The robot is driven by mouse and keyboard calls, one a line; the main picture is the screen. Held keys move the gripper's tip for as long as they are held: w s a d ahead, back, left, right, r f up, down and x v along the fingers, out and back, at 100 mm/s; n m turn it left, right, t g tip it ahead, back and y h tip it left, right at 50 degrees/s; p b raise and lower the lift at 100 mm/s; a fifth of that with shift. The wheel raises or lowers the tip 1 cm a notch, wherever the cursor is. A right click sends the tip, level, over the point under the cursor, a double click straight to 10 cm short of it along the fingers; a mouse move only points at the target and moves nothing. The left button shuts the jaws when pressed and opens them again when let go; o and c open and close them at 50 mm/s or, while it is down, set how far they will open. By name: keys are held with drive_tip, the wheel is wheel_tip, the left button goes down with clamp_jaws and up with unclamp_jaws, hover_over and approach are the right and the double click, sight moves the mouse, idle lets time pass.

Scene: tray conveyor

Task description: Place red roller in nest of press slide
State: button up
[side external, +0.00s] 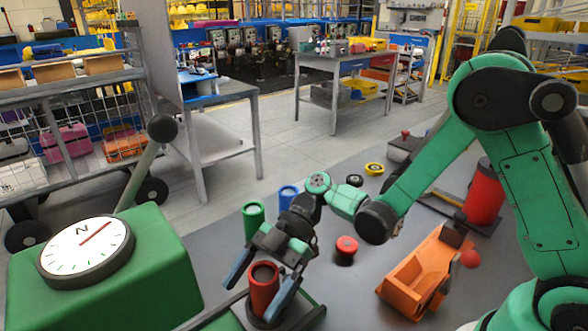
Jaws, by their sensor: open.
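The red roller (264,292) is an upright hollow red cylinder at the lower middle of the side view. It stands on a dark round seat, apparently the nest (254,318) of the press slide, whose lower part is cut off by the frame edge. My gripper (261,281) has its two blue fingers spread, one on each side of the roller. I cannot tell whether the fingers touch it. The green press body (160,268) with a white dial (86,250) stands at the left of the roller.
A lever with a dark ball knob (162,128) rises behind the press. A green cylinder (253,219), a blue cylinder (287,197) and a red-topped button (346,246) stand beyond my gripper. An orange fixture (420,272) and a large red cylinder (484,195) are at right.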

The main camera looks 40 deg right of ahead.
drive_tip(key=s+d+r+m+t+h, duration=0.1)
drive_tip(key=d+r+m+t+h, duration=0.2)
drive_tip(key=d+m+h, duration=0.3)
drive_tip(key=s+d+r+m+t+h, duration=0.1)
drive_tip(key=d+r+m+t+h, duration=0.3)
drive_tip(key=d+m, duration=0.7)
drive_tip(key=m+t+h, duration=0.2)
drive_tip(key=m, duration=0.1)
drive_tip(key=shift+t, duration=0.3)
